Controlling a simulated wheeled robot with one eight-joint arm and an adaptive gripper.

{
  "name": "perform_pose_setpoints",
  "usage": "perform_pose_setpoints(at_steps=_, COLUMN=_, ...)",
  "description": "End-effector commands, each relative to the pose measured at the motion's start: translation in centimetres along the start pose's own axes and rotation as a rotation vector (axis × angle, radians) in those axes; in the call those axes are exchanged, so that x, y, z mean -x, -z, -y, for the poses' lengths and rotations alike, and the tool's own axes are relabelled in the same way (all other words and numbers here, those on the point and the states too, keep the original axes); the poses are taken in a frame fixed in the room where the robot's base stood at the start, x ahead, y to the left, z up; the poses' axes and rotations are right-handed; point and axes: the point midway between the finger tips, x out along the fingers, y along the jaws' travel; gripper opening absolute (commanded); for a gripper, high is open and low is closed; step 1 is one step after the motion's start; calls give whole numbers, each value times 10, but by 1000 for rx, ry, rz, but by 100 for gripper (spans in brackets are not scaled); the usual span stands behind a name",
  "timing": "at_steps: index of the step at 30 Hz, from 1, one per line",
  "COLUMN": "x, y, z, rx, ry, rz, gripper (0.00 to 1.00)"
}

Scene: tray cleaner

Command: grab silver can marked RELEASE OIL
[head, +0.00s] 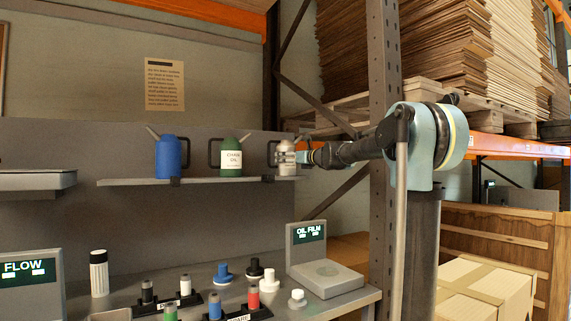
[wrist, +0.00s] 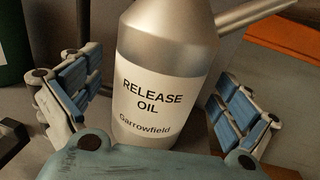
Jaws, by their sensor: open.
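The silver can has a white label reading RELEASE OIL, Garrowfield, and a thin spout. It stands at the right end of the wall shelf (head: 140,182) in the head view, where the can (head: 286,170) is partly covered by my gripper (head: 298,158). In the wrist view the can (wrist: 165,75) fills the middle, with its spout pointing up right. My gripper (wrist: 152,110) is open, with one blue-padded finger on each side of the can. I see gaps between both fingers and the can.
A green CHAIN OIL can (head: 231,158) stands just left of the silver can, and a blue can (head: 172,158) is further left. A steel rack post (head: 384,80) stands to the right. The bench below holds an OIL FILM scale (head: 325,277) and several small bottles.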

Motion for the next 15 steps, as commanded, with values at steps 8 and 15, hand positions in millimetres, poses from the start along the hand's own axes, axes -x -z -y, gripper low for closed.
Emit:
perform_pose_setpoints(at_steps=8, x=-17, y=0, z=0, rx=0, ry=0, rz=0, gripper=97)
perform_pose_setpoints(at_steps=15, x=-17, y=0, z=0, rx=0, ry=0, rz=0, gripper=68)
